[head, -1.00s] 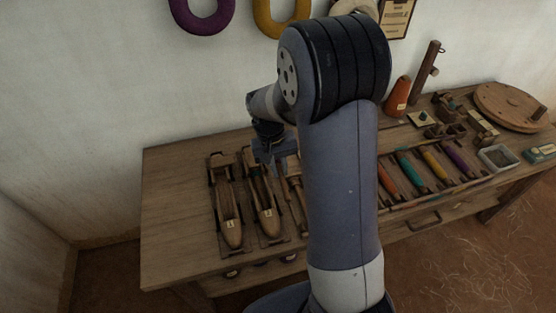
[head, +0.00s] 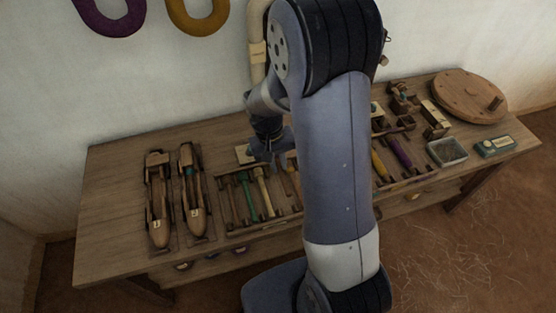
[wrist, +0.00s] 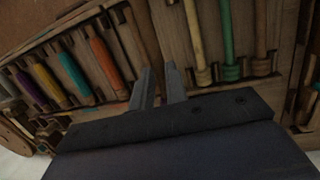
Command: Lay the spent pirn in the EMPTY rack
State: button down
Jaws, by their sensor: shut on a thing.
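My gripper (head: 268,150) is above the back of the left pirn rack (head: 236,229) in the head view. In the wrist view its two fingers (wrist: 160,85) point down at the bench between two groups of pirns. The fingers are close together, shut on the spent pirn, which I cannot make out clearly. The left rack holds slim pirns, among them a green one (head: 244,197) and a cream one (head: 263,193). I cannot read any EMPTY label. The small plate (head: 243,154) behind this rack is too small to read.
Two wooden shuttles (head: 159,205) (head: 193,200) lie left of the rack. A rack with full pirns, yellow (head: 379,165) and purple (head: 399,152), is to the right, partly behind my arm. A grey tray (head: 447,152) and round wooden disc (head: 468,97) stand further right.

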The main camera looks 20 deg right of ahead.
jog(key=shift+f+b, duration=3.2)
jog(key=shift+f, duration=1.25)
jog(key=c, duration=1)
grip_release()
jog(key=shift+r, duration=0.1)
jog(key=shift+r+p, duration=3.15)
jog(key=shift+r, duration=0.8)
jog(key=shift+f, duration=0.15)
jog(key=shift+f+b, duration=2.55)
jog(key=shift+f, duration=0.55)
jog(key=shift+f, duration=0.1)
